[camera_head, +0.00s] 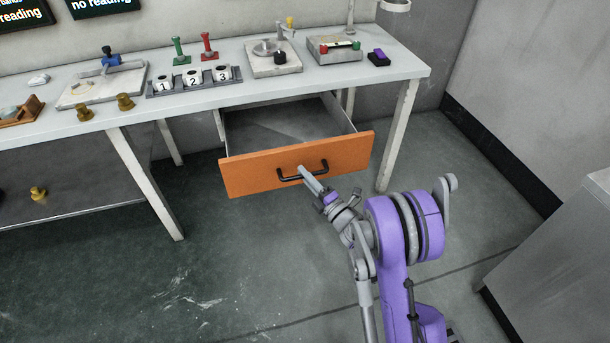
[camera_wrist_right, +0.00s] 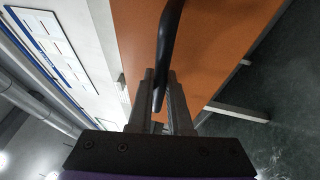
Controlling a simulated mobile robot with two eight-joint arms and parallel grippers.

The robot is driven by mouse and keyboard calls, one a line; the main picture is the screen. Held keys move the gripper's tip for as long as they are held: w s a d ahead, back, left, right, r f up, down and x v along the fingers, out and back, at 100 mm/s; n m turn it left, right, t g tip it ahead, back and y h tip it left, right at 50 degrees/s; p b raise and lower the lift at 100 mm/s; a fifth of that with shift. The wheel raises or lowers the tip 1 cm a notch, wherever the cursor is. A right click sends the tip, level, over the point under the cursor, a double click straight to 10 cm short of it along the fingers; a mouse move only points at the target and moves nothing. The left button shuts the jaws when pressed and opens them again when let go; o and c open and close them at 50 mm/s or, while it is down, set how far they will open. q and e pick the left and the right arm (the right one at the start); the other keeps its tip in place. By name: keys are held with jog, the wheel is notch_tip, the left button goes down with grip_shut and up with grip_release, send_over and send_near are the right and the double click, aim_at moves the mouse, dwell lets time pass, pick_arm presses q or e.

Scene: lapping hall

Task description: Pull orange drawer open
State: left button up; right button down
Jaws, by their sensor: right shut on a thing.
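The orange drawer (camera_head: 242,174) hangs under the white workbench and stands pulled out, its grey inside visible from above and looking empty. Its black bar handle (camera_head: 290,179) runs across the front. My right gripper (camera_head: 304,172) is at the handle and shut on it. In the right wrist view the two fingers (camera_wrist_right: 160,100) stand on either side of the black handle (camera_wrist_right: 170,45), with the orange front (camera_wrist_right: 220,40) behind. My left gripper is not in view.
The workbench top (camera_head: 400,66) carries cups numbered 1 to 3 (camera_head: 193,81), green and red stands, and a black-purple block (camera_head: 378,57). Bench legs (camera_head: 398,135) stand beside the drawer. A grey cabinet (camera_head: 560,260) is at right. Floor before the drawer is clear.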

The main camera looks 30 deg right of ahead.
jog(key=c, duration=0.8)
grip_release()
jog(key=shift+c, duration=0.2)
jog(key=b+v, duration=0.1)
jog(key=v, duration=0.9)
jog(key=shift+s+b, duration=0.35)
jog(key=shift+s, duration=0.05)
